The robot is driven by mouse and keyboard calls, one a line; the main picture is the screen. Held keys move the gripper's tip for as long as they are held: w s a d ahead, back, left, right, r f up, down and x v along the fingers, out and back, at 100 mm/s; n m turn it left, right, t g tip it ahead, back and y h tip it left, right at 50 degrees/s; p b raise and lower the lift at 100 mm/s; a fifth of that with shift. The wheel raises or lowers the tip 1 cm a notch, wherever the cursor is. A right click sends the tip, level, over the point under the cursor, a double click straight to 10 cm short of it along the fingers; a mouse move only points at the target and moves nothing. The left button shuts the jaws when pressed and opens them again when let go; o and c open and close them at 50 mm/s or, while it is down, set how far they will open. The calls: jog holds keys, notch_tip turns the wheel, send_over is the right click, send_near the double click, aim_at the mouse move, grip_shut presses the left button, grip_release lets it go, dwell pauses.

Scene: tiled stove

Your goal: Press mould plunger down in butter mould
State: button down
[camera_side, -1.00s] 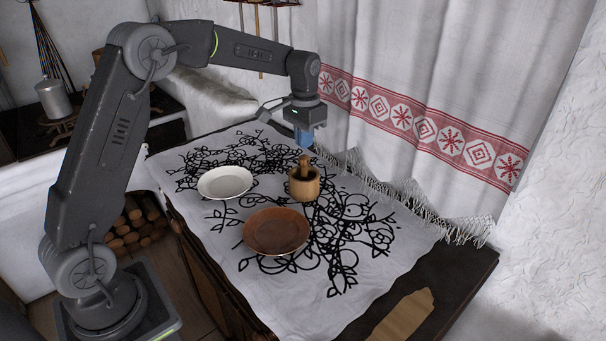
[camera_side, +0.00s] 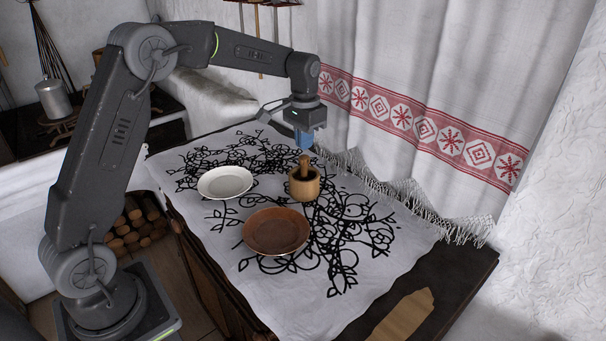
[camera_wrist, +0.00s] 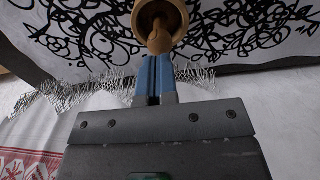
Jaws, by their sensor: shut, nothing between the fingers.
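The butter mould (camera_side: 304,187) is a round wooden cup standing upright on the cloth. The mould plunger (camera_side: 304,166) is a brown wooden handle that stands up out of it. My gripper (camera_side: 305,147), with blue fingers, is shut and empty just above the plunger's top. In the wrist view the shut fingers (camera_wrist: 155,60) point at the knob of the plunger (camera_wrist: 160,38), with the mould (camera_wrist: 177,12) around it. I cannot tell whether the fingertips touch the knob.
A white plate (camera_side: 225,182) and a brown plate (camera_side: 276,231) lie on the patterned cloth (camera_side: 310,308) left of and in front of the mould. A wooden board (camera_side: 402,315) lies at the table's front right. A curtain (camera_side: 420,80) hangs behind.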

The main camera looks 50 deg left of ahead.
jog(key=shift+s+f, duration=0.1)
jog(key=shift+f, duration=1.2)
dwell(0.5)
jog(key=shift+r, duration=3.7)
